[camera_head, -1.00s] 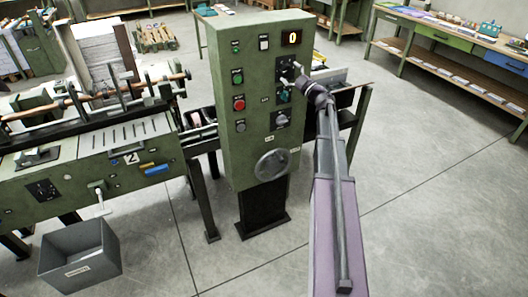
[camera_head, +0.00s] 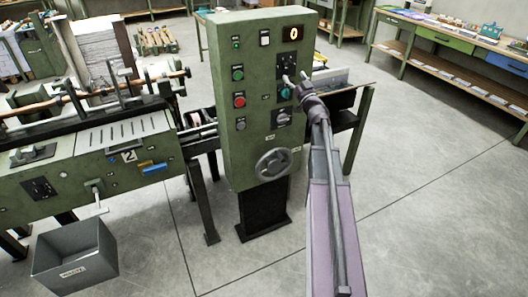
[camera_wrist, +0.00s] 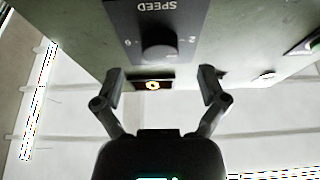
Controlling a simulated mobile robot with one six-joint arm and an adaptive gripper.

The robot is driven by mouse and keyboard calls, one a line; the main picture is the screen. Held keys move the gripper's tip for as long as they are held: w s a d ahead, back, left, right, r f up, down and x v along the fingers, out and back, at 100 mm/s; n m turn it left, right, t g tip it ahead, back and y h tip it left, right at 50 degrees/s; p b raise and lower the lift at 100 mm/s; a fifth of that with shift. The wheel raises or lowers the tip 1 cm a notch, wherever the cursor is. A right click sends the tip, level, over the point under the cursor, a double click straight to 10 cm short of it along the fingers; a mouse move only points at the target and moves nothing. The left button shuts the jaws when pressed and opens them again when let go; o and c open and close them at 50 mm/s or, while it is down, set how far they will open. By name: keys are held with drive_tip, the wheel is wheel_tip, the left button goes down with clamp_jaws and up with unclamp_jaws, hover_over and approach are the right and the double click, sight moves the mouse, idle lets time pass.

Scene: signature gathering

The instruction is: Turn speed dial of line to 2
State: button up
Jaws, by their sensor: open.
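The green control box (camera_head: 256,100) stands upright, with a lit display (camera_head: 293,34) at its upper right that reads 0. A black speed panel (camera_head: 281,60) is below the display, partly behind my gripper. In the wrist view the speed dial (camera_wrist: 159,48) is a round dark knob under upside-down SPEED lettering, with a 2 to its right. My gripper (camera_wrist: 161,80) is open, its two fingers spread to either side of the dial's line. Nothing is between the fingertips. The head view shows my gripper (camera_head: 296,82) in front of the panel; contact there cannot be told.
A red button (camera_head: 239,101) and several green buttons are on the box's left side. A second dark knob (camera_head: 282,119) and a handwheel (camera_head: 273,163) are below. A grey bin (camera_head: 75,260) stands at lower left. The floor at right is clear.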

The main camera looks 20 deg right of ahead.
drive_tip(key=b+v, duration=0.4)
drive_tip(key=v, duration=0.6)
drive_tip(key=s+a+f+m+g+h+p, duration=0.2)
drive_tip(key=a+f+g+p, duration=0.2)
drive_tip(key=a+f+g, duration=0.3)
drive_tip(key=s+a+f+m+g+h+p, duration=0.2)
drive_tip(key=a+f+g, duration=0.4)
drive_tip(key=a, duration=0.6)
drive_tip(key=shift+s+f+m+g+h+p, duration=0.35)
drive_tip(key=shift+s+g+p, duration=0.3)
drive_tip(key=shift+g+p, duration=0.5)
idle(0.5)
drive_tip(key=s+a+f+n+g+y+p, duration=0.1)
drive_tip(key=s+a+n+g+y, duration=0.3)
drive_tip(key=s+a, duration=0.9)
drive_tip(key=a+g+p, duration=0.1)
drive_tip(key=a+g, duration=0.1)
drive_tip(key=g, duration=0.1)
drive_tip(key=shift+f+p, duration=0.25)
drive_tip(key=shift+p, duration=0.15)
